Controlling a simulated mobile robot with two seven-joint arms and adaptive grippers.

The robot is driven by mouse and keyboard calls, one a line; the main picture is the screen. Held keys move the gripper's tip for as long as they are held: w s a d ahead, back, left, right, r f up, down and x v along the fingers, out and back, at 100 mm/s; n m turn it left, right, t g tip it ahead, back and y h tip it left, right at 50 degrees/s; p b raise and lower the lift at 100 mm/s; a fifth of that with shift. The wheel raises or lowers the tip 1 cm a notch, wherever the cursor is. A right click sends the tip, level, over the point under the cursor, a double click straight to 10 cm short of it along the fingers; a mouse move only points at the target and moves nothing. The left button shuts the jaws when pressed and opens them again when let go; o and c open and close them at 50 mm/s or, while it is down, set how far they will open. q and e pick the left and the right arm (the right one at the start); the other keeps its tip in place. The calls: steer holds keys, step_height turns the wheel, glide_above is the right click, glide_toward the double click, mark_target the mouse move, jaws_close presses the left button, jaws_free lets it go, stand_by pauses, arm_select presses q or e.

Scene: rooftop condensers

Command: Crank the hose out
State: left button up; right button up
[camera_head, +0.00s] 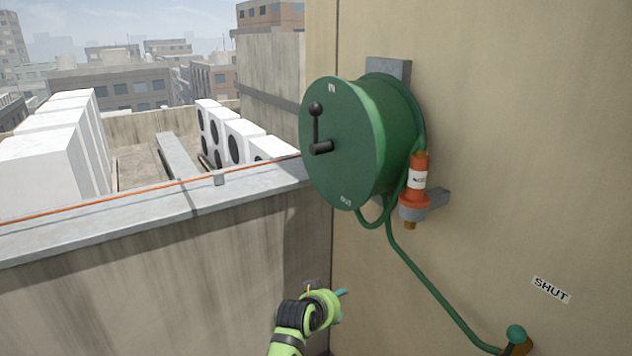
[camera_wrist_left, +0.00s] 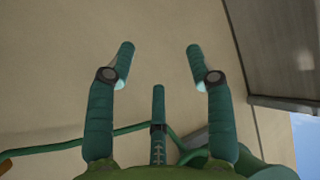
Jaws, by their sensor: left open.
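A green hose reel (camera_head: 345,140) is mounted on the beige wall. Its face is marked IN at the top and OUT at the bottom. A black crank (camera_head: 317,128) on the face points up, with a round knob (camera_head: 316,108) at its top end. My left gripper (camera_head: 341,305) is low in front of the wall, below the reel and apart from the crank. In the left wrist view its fingers (camera_wrist_left: 159,50) are spread and empty, with the wall beyond. The green hose (camera_head: 430,285) runs down from the reel. My right gripper is not in view.
An orange nozzle (camera_head: 415,182) hangs in a bracket right of the reel. A valve lever with a green knob (camera_head: 516,334) is at lower right, by a SHUT label (camera_head: 551,289). A parapet (camera_head: 150,212) with an orange line lies left. The space before the crank is clear.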

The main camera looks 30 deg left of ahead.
arm_select(q)
steer(key=w+a+r+n+t+p, duration=0.1)
steer(key=a+r+t, duration=0.1)
steer(key=r, duration=1.2)
steer(key=w+a+r+t+p, duration=0.1)
steer(key=a+r+t+p, duration=0.1)
steer(key=r, duration=1.2)
steer(key=n+t+y+p, duration=0.1)
steer(key=t+p, duration=0.1)
steer(key=t, duration=0.1)
glide_toward(312, 109)
steer(key=w, duration=0.4)
steer(key=shift+w+a+f, duration=0.15)
steer(key=shift+w, duration=0.2)
steer(key=w+p, duration=0.3)
steer(key=w, duration=0.2)
steer(key=shift+w+a, duration=0.15)
steer(key=shift+w, duration=0.25)
steer(key=shift+w+f, duration=0.1)
steer(key=shift+w, duration=0.4)
jaws_close()
